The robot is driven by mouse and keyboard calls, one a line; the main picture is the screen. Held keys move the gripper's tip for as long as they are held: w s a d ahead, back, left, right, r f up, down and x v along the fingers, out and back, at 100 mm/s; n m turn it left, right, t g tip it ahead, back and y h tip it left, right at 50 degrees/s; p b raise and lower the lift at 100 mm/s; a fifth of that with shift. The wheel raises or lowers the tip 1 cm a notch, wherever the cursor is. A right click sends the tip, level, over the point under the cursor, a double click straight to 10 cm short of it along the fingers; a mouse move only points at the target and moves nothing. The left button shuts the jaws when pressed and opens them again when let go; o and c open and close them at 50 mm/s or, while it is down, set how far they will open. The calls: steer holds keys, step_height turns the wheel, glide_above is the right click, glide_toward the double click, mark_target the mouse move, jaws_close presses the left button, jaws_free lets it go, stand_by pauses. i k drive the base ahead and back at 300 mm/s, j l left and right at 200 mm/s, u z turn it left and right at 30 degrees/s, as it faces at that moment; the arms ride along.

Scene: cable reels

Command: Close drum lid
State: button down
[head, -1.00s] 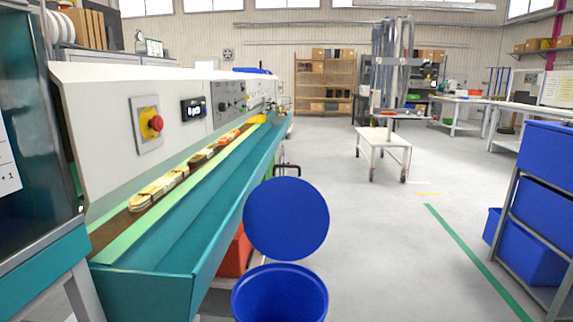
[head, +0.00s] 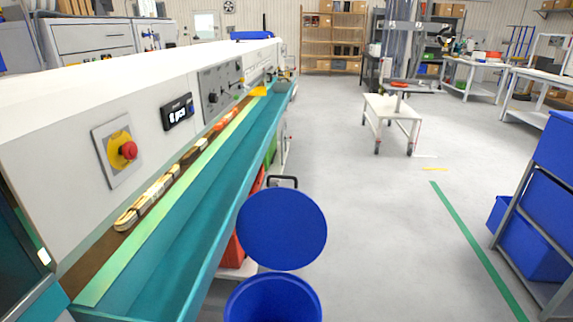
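A blue drum (head: 273,300) stands on the floor at the bottom middle of the head view, beside the teal machine trough. Its round blue lid (head: 282,229) stands raised behind the drum's mouth, with its flat face toward me, so the drum is open. A dark handle (head: 283,181) shows just above the lid's top edge. The drum's lower part is cut off by the frame. My gripper is not in view.
The long machine with its teal trough (head: 185,225) fills the left side. Blue bins on a rack (head: 530,215) stand at the right. A wheeled white table (head: 390,108) stands farther back. The grey floor between is clear.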

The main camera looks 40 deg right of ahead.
mark_target(281, 228)
steer(key=i+l, duration=0.2)
steer(key=l, duration=0.3)
steer(key=i+l, duration=0.2)
steer(key=l, duration=0.3)
steer(key=i+l+u, duration=0.1)
steer(key=l, duration=0.4)
steer(key=i+l, duration=0.3)
steer(key=l, duration=0.25)
steer(key=i+l, duration=0.2)
steer(key=l, duration=0.3)
steer(key=i+l+u, duration=0.1)
steer(key=l, duration=0.45)
steer(key=i+l, duration=0.25)
steer(key=l, duration=0.25)
steer(key=i+l, duration=0.15)
steer(key=l, duration=0.4)
steer(key=u, duration=0.05)
